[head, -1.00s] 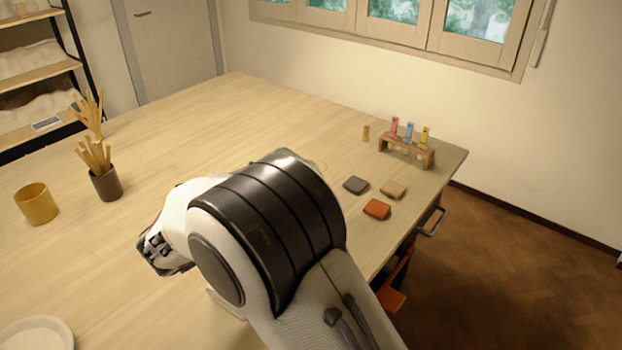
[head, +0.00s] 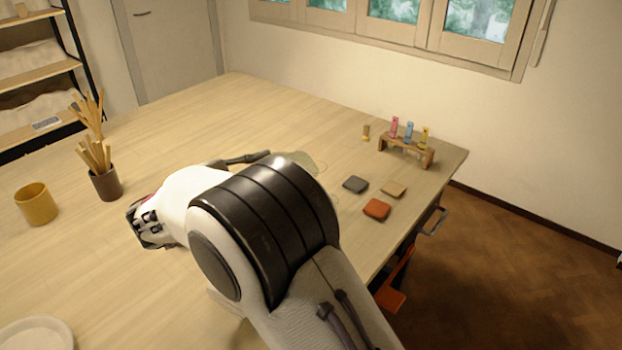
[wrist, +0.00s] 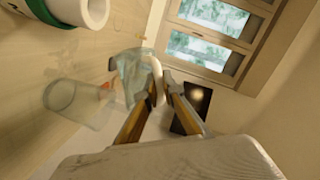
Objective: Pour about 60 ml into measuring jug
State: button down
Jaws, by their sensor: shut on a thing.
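My gripper (wrist: 163,88) is shut on the pale curved handle of a clear jug (wrist: 130,72) in the wrist view. The jug is held tilted, and its greenish lower part lets the background show through. I cannot make out its liquid level. A clear, straight-sided vessel (wrist: 82,103) stands beside it on the table, apart from my fingers; it looks empty. No markings are readable, so I cannot tell from print which is the measuring jug. In the head view my arm hides most of this; a faint glassy shape (head: 308,160) shows past it.
Grey (head: 355,184), tan (head: 393,190) and orange (head: 377,208) pads lie at right, before a wooden rack (head: 408,151) with coloured vials and a small bottle (head: 366,133). A yellow mug (head: 36,204), brown tool pot (head: 105,184) and pale plate (head: 38,331) stand left. The far table is clear.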

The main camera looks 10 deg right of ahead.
jog(key=shift+w+f, duration=0.1)
jog(key=shift+f, duration=0.05)
jog(key=shift+w+a+f+n+g+p, duration=0.2)
jog(key=shift+f+n+g+p, duration=0.1)
jog(key=shift+n, duration=0.2)
jog(key=shift+r, duration=0.1)
jog(key=shift+w+n+g+p, duration=0.25)
jog(key=shift+n+g+p, duration=0.15)
jog(key=shift+n, duration=0.3)
dwell(0.5)
jog(key=shift+w+a+f+n+g+p, duration=0.25)
jog(key=shift+w+f+n+g+p, duration=0.1)
jog(key=shift+f+n, duration=0.25)
jog(key=shift+w+a+f+n+g+p, duration=0.2)
jog(key=shift+w+a+n+g+p, duration=0.15)
jog(key=shift+w+n, duration=0.15)
jog(key=shift+w+a+f+n+g+p, duration=0.15)
jog(key=shift+w+a+n+g+p, duration=0.15)
jog(key=shift+w+n+p, duration=0.2)
jog(key=shift+w+a+f+n+g+p, duration=0.2)
jog(key=shift+w+a+n+g+p, duration=0.15)
jog(key=shift+w, duration=0.25)
jog(key=shift+w+n, duration=0.35)
jog(key=shift+n, duration=0.1)
jog(key=shift+w+a+f+n+g+h+p, duration=0.1)
jog(key=shift+w+a+n+g+h+p, duration=0.4)
jog(key=shift+p, duration=1)
